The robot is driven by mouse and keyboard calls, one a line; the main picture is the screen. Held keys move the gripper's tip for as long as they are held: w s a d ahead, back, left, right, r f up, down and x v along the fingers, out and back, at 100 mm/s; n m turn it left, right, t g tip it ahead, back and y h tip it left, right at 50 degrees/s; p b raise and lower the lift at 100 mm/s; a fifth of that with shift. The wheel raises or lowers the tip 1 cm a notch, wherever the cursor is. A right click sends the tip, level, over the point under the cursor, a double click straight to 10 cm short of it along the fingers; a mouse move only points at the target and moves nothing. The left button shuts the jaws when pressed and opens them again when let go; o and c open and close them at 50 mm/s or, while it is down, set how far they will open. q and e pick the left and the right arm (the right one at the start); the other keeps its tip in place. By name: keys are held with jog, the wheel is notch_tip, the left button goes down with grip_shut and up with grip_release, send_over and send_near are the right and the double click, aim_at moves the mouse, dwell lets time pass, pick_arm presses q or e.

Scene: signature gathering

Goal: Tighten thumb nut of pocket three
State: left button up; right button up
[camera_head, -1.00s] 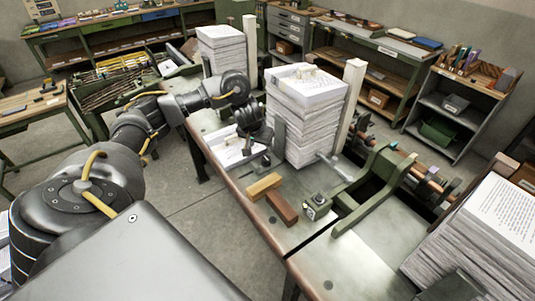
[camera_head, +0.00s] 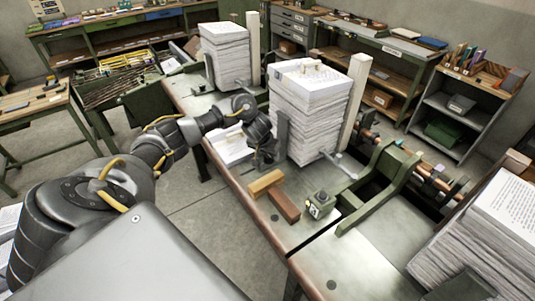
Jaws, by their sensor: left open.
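My left gripper (camera_head: 268,158) is open beside the near left side of the middle paper stack (camera_head: 308,118), close to an upright grey plate (camera_head: 282,135). Its fingertips are small and dark, and I cannot tell whether they touch anything. The middle stack stands tall on the metal bench, with a pale post (camera_head: 356,88) at its right. A metal rod with a fitting (camera_head: 342,165) lies at the stack's foot on the right. I cannot make out which part is the thumb nut of pocket three; my gripper may hide it. My right gripper is not in view.
Two wooden blocks (camera_head: 266,182) and a small green device (camera_head: 321,205) lie on the bench (camera_head: 265,225) in front of the stack. A green bracket (camera_head: 384,188) stands to the right. Other paper stacks stand behind (camera_head: 226,55) and at right (camera_head: 485,240).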

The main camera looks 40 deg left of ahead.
pick_arm(q)
jog(key=c, duration=1)
